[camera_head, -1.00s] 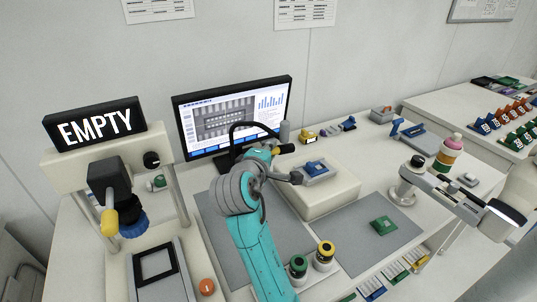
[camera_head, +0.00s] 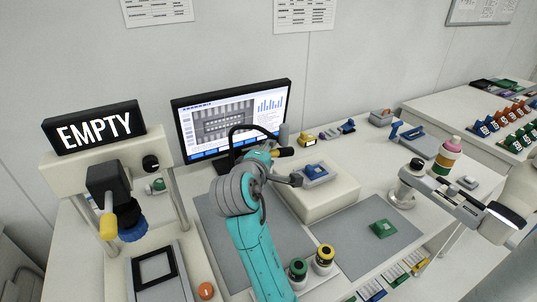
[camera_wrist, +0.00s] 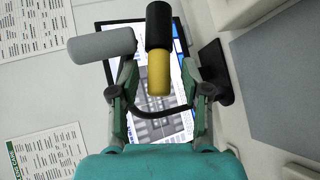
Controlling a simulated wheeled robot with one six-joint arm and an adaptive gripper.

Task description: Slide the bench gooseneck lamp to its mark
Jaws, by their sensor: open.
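A black gooseneck (camera_head: 250,127) arches in front of the monitor, beside my wrist; I take it as the bench lamp. It also shows as a dark curve (camera_wrist: 162,138) across the space between my fingers in the wrist view. A black and yellow cylinder (camera_wrist: 158,28) shows between and beyond my fingertips; whether it joins the gooseneck I cannot tell. My gripper (camera_wrist: 158,75) is open, its fingers on either side of the cylinder's yellow end, with no clear contact. In the head view my gripper (camera_head: 272,153) is partly hidden by my arm. The lamp's base and mark are not discernible.
The monitor (camera_head: 232,117) stands close behind my gripper. A white block (camera_head: 325,195) with a blue fixture (camera_head: 316,172) stands to the right. The grey mat (camera_head: 350,240) is mostly clear.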

